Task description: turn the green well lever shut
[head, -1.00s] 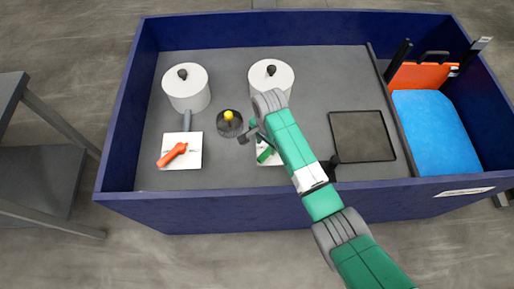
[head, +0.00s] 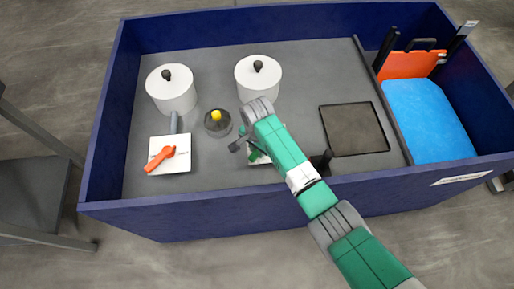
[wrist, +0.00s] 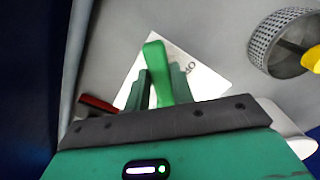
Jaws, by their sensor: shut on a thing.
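The green well lever (wrist: 172,72) stands over a white plate (wrist: 200,68) with dark lettering, partly hidden, in the wrist view. My gripper (wrist: 164,88) has one finger on each side of the lever and is shut on it. In the head view my gripper (head: 251,148) is low over the same plate, and it and my arm hide most of the lever and plate.
An orange lever (head: 160,158) on another white plate lies to the left. A dark round cup with a yellow knob (head: 216,116) is close by on the left. Two white lidded pots (head: 258,80) (head: 172,91) stand behind. A dark square panel (head: 354,128) lies right.

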